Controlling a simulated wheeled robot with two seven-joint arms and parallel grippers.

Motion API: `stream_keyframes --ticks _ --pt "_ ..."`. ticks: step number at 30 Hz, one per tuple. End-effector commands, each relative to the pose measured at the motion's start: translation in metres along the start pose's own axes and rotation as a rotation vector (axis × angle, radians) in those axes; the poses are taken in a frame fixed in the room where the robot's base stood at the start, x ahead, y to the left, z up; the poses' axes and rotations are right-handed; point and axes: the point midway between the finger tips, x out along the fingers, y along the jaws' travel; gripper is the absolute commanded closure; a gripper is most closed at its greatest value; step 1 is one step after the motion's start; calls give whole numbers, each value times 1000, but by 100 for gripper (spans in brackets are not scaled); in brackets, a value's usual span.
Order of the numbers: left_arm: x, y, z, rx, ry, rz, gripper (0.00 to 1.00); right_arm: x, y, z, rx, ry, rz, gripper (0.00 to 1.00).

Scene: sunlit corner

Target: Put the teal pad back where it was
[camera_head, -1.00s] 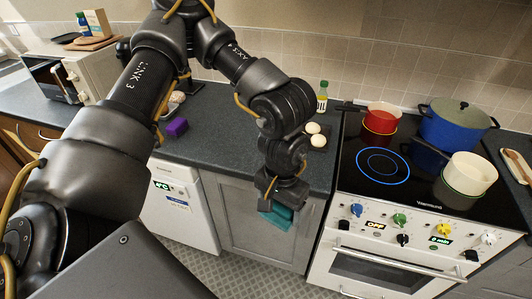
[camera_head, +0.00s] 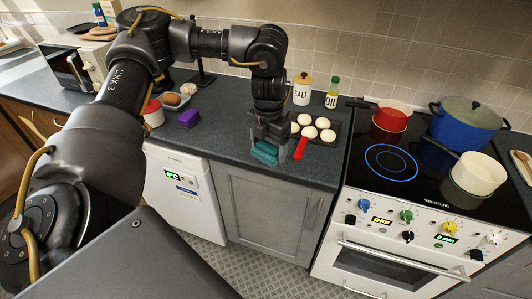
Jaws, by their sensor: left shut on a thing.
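My left gripper (camera_head: 270,140) points down over the front part of the dark counter, left of the stove. It is shut on the teal pad (camera_head: 265,152), which shows just below its fingers, near the counter's front edge. I cannot tell whether the pad touches the counter. The pad's upper part is hidden by the gripper. My right gripper is not in view.
A dark tray with several white round items and a red handle (camera_head: 301,148) lies just right of the gripper. A salt jar (camera_head: 302,90) and an oil bottle (camera_head: 332,94) stand behind. A purple block (camera_head: 189,118) lies left. The stove (camera_head: 385,165) holds pots.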

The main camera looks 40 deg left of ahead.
Motion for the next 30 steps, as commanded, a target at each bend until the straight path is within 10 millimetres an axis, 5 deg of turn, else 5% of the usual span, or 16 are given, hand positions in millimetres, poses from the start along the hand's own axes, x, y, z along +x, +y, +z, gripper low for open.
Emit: stream_keyframes --ticks 6,14,26,30 --pt "-3 17 2 -307 11 -3 48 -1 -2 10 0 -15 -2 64" --pt "0 23 7 -354 14 -3 48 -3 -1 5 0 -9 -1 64" --pt "39 74 73 -354 16 -2 48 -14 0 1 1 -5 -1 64" --pt "69 87 90 -352 16 -2 48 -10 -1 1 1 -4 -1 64"
